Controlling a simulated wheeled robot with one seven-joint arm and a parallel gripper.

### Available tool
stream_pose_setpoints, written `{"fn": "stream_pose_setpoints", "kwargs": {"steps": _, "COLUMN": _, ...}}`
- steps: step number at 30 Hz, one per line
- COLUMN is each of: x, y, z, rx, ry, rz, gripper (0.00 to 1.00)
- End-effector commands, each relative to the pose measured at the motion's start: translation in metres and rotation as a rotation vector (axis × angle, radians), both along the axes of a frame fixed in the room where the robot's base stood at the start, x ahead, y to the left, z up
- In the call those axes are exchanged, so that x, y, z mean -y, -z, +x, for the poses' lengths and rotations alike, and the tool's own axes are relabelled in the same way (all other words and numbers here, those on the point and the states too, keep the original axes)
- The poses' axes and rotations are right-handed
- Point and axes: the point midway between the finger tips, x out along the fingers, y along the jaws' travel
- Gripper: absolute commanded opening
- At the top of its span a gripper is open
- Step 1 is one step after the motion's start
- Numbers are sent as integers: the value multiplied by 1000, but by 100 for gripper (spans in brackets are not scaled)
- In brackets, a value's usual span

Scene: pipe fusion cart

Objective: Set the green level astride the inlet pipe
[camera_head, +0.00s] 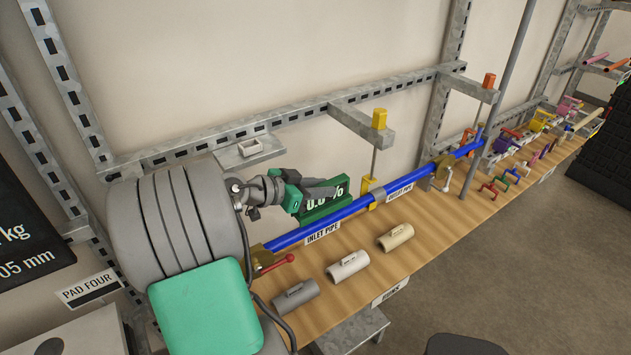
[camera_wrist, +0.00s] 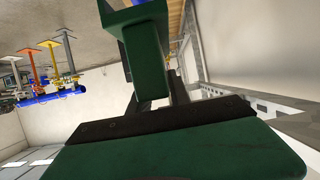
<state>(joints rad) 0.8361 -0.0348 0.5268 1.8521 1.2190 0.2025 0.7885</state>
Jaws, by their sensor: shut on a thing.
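The green level (camera_head: 323,209) has a dark display reading 0.0 % and is partly hidden by my gripper (camera_head: 326,190). My gripper is shut on the level from the left. In the wrist view the level shows as a dark green block (camera_wrist: 148,55) at the fingers. The blue inlet pipe (camera_head: 292,238) runs from lower left to upper right over the bench, with its INLET PIPE label (camera_head: 323,233) in front. The level appears just above or behind the pipe, roughly along it. I cannot tell whether it touches the pipe.
A red-handled clamp (camera_head: 272,262) holds the near pipe end. A grey coupling (camera_head: 377,194) joins the outlet pipe (camera_head: 420,171). Several short sleeves, including a cream one (camera_head: 396,237), lie in front on the wooden bench (camera_head: 425,234).

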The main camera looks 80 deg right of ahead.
Motion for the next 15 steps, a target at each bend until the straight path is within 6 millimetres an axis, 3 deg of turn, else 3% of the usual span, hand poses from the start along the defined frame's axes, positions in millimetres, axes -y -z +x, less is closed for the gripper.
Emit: {"fn": "stream_pose_setpoints", "kwargs": {"steps": 15, "x": 0, "y": 42, "z": 2, "rx": 1, "ry": -5, "rz": -2, "gripper": 0}}
